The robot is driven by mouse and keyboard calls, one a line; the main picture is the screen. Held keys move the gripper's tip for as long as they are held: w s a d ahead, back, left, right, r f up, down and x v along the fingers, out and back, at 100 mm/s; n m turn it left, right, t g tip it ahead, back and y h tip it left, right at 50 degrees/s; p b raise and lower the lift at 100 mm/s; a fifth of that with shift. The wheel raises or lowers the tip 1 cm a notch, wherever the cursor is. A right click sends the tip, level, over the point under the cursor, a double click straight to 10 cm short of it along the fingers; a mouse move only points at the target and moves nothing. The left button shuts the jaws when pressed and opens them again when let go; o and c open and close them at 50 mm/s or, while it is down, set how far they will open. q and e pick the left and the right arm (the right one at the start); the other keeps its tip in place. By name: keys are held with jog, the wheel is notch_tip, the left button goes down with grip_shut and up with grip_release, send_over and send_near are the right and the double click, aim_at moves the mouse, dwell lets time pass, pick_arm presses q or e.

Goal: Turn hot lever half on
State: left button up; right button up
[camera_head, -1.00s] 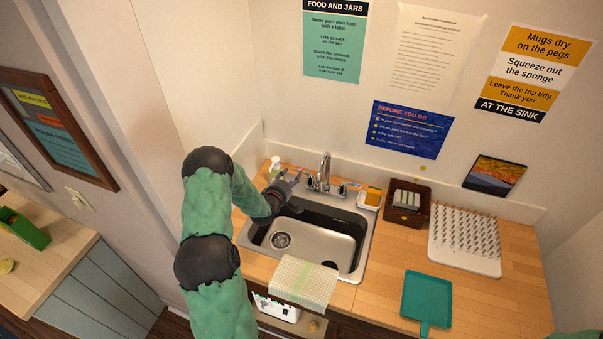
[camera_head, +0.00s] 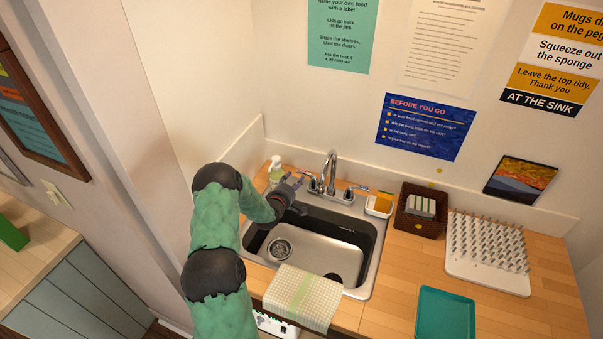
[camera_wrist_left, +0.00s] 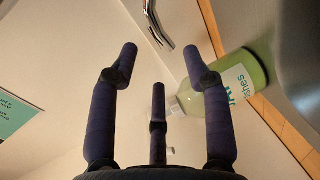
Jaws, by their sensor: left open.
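The chrome tap (camera_head: 331,168) stands at the back of the sink (camera_head: 377,255), with a lever on each side. The left-hand lever (camera_head: 311,183) is close to my left gripper (camera_head: 293,182) and partly hidden by it. I cannot tell whether they touch. The right-hand lever (camera_head: 358,188) points out to the right. In the left wrist view, my left gripper (camera_wrist_left: 160,65) has its three fingers spread and empty. A curved chrome part (camera_wrist_left: 157,24) of the tap lies beyond the fingertips. My right gripper is not in view.
A green soap bottle (camera_head: 276,171) stands just left of my left gripper; it also shows in the left wrist view (camera_wrist_left: 240,78). A sponge holder (camera_head: 379,207), dark basket (camera_head: 414,218) and white peg board (camera_head: 488,265) stand to the right. A cloth (camera_head: 301,298) hangs over the front edge.

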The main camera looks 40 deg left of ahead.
aim_at(301, 172)
pick_arm(q)
jog(key=x, duration=0.8)
grip_shut()
